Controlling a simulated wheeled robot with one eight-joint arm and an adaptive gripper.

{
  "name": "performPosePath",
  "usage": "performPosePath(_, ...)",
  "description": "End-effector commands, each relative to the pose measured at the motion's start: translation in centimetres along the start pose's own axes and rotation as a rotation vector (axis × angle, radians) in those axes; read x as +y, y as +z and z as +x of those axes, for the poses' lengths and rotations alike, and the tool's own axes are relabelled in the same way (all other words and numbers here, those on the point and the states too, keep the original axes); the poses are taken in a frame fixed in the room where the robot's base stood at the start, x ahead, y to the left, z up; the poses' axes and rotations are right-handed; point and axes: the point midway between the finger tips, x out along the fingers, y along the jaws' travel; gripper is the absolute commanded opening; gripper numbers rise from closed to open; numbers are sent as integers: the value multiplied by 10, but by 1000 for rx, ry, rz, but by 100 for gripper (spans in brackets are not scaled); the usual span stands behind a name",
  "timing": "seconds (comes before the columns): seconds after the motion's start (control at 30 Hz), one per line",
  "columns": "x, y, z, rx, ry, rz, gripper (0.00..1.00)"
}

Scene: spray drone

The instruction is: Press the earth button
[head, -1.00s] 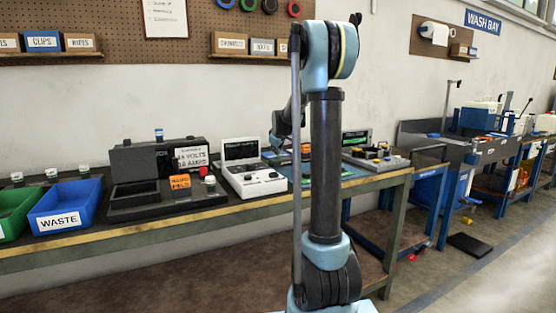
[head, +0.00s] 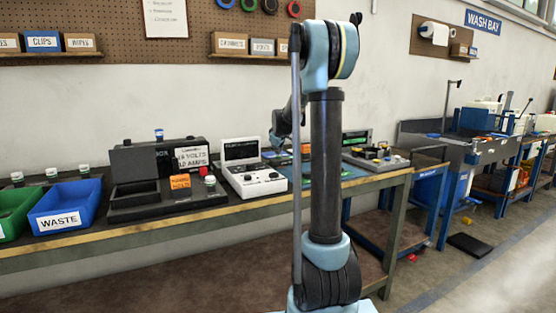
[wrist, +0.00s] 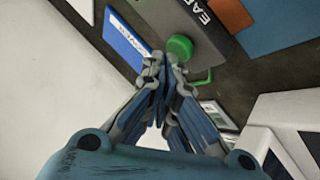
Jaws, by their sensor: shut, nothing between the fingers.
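In the wrist view, a green round button (wrist: 180,46) sits on a dark grey box (wrist: 182,22) whose partly visible label begins "EAR". My gripper (wrist: 163,64) is shut and empty. Its fingertips are right by the button's lower left edge in the picture. I cannot tell whether they touch it. In the head view, the end of my arm hangs over the bench beside the white console, and my fingers and the earth button cannot be made out there.
A blue label card (wrist: 127,42) lies left of the button.

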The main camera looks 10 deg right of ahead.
Motion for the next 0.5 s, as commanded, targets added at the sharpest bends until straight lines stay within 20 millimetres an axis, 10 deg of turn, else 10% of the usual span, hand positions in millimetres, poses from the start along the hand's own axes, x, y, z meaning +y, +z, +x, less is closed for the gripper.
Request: performPosePath(0.5,5,-5,-7,0,0,0,0)
